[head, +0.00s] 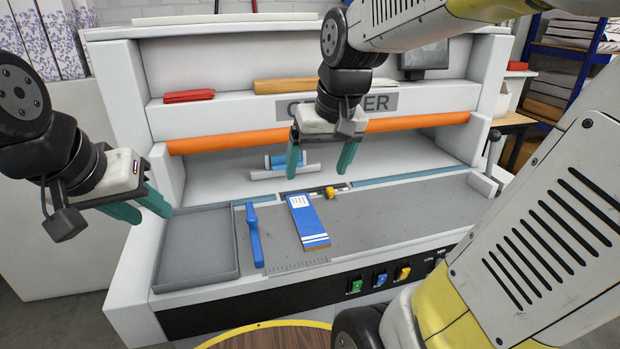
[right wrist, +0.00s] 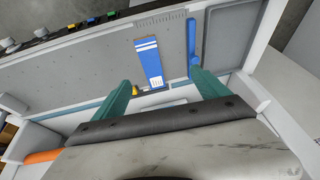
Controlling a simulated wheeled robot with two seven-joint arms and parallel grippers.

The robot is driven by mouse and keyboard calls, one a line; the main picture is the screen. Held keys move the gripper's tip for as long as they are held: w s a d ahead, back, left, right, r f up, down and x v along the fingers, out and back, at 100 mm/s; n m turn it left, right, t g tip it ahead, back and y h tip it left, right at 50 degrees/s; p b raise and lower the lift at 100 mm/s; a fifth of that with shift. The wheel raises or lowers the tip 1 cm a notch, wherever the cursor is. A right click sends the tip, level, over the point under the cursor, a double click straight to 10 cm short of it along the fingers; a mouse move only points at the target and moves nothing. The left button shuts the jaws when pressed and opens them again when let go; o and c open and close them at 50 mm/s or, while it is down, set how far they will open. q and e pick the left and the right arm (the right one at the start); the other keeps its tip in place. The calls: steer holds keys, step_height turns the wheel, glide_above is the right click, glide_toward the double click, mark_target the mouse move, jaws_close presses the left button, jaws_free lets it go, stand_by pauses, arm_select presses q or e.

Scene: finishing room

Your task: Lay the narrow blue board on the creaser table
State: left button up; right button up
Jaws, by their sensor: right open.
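The narrow blue board (head: 308,220), with white markings at its far end and a brown near edge, lies flat on the grey creaser table (head: 385,215). In the right wrist view the board (right wrist: 149,62) shows beyond the fingers, clear of them. My right gripper (head: 320,165) is open and empty above the table, just behind the board's far end. In its wrist view its two teal fingers (right wrist: 163,90) are spread with nothing between them. My left gripper (head: 155,215) is open and empty over the table's left side, well away from the board.
A blue-handled tool (head: 253,235) lies left of the board. A shallow grey tray (head: 195,265) fills the table's left end. An orange roller (head: 235,140) spans the back, with a small yellow knob (head: 330,192) behind the board. The table's right part is bare.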

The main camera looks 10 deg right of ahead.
steer(key=s+a+t+y, duration=0.1)
steer(key=s+t, duration=0.1)
steer(key=s, duration=0.6)
